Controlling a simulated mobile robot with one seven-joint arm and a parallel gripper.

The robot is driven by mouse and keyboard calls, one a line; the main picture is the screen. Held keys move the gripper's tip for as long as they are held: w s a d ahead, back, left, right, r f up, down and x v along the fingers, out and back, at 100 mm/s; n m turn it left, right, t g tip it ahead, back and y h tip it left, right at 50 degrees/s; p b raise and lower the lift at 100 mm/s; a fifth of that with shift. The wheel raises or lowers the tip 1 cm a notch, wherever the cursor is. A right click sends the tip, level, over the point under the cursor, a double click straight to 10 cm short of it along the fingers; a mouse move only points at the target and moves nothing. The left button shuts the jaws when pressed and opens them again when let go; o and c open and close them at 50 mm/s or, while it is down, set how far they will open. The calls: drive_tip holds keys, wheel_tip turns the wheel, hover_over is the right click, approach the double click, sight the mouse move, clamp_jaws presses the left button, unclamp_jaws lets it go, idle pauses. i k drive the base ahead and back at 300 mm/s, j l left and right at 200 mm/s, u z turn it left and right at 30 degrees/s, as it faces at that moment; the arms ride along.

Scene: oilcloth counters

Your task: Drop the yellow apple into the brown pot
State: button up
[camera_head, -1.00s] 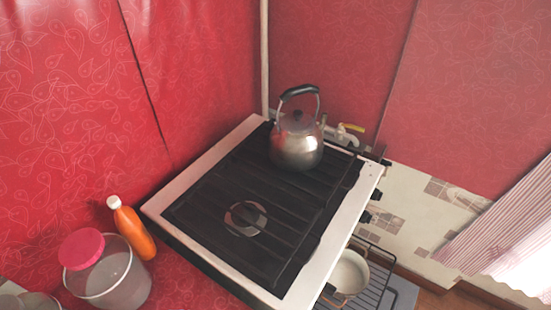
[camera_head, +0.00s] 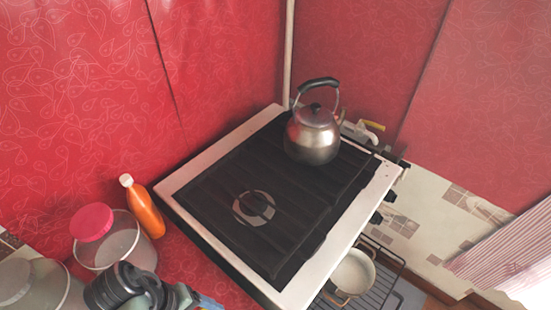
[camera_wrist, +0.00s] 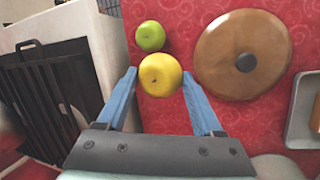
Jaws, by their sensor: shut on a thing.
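The yellow apple (camera_wrist: 160,75) is between the two blue fingers of my gripper (camera_wrist: 159,76) in the wrist view, and the gripper is shut on it. My gripper also shows at the bottom edge of the head view (camera_head: 205,301), where the apple is not visible. A round brown thing (camera_wrist: 225,60) with a central knob lies right of the apple in the wrist view. It looks like a lidded brown pot from above, but its depth and inside cannot be seen. The apple is apart from it to the left.
A green apple (camera_wrist: 150,36) sits just beyond the yellow one. A stove (camera_head: 220,190) bears a steel kettle (camera_head: 313,135). An orange bottle (camera_head: 142,207) and a pink-lidded container (camera_head: 110,245) stand left of it. A pale pot (camera_head: 352,272) sits on the rack below.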

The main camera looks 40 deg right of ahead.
sight(353, 279)
drive_tip(key=z, duration=0.4)
drive_tip(key=k+z, duration=0.1)
drive_tip(key=z, duration=0.25)
drive_tip(key=l+z, duration=0.1)
drive_tip(key=z, duration=0.3)
drive_tip(key=k+z, duration=0.1)
drive_tip(key=z, duration=0.25)
drive_tip(key=i+l+u, duration=0.25)
drive_tip(key=l, duration=0.15)
drive_tip(key=l+u, duration=0.25)
drive_tip(key=l, duration=0.15)
drive_tip(key=l+u, duration=0.25)
drive_tip(key=l, duration=0.2)
